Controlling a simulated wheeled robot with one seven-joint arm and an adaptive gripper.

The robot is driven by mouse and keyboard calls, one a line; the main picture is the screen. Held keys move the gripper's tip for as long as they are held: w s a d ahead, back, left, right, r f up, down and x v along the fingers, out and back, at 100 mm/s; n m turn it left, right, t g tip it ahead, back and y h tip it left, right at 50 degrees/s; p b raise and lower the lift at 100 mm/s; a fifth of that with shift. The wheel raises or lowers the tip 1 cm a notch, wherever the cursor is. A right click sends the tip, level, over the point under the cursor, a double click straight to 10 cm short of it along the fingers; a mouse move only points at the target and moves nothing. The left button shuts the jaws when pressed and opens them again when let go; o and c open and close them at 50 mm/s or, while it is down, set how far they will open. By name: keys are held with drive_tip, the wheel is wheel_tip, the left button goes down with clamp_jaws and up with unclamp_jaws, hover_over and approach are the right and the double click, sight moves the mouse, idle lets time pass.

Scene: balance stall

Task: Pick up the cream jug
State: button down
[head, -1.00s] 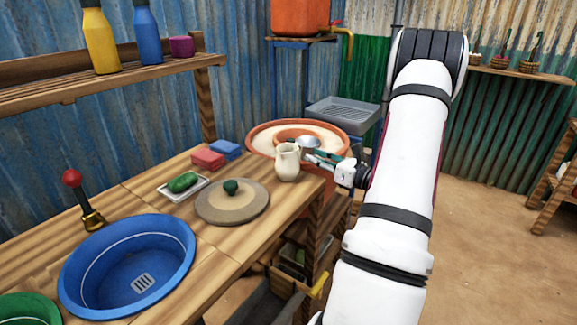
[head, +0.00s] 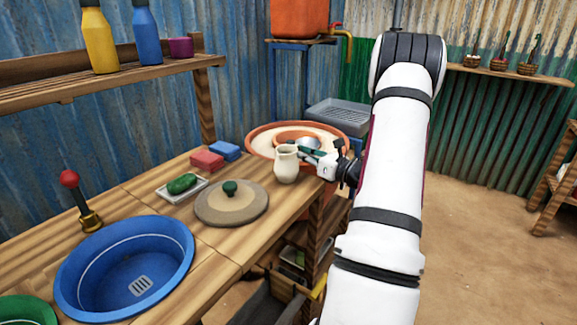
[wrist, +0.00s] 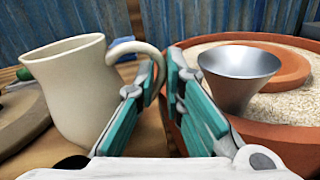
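The cream jug (head: 286,164) stands upright on the wooden bench near its right end. In the wrist view the jug (wrist: 72,92) fills the left side, its looped handle (wrist: 122,46) pointing toward my fingers. My gripper (head: 312,153) is just right of the jug in the head view. In the wrist view my gripper (wrist: 161,72) has its teal fingers apart, with the outer curve of the handle showing between the tips. The left finger overlaps the handle loop. I cannot tell whether either finger touches it.
A terracotta basin (head: 262,138) with pale grain and a metal funnel (wrist: 238,75) are close to my right finger. A round board (head: 225,208) with a green-knobbed piece, a soap dish (head: 168,193) and a blue basin (head: 120,270) are on the bench to the left.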

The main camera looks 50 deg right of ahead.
idle(0.4)
drive_tip(key=s+a+r+p, duration=0.1)
drive_tip(key=s+r+p, duration=0.2)
drive_tip(key=s, duration=1.3)
drive_tip(key=shift+a+r, duration=0.15)
drive_tip(key=shift+r, duration=0.85)
drive_tip(key=shift+w+a, duration=0.1)
idle(0.5)
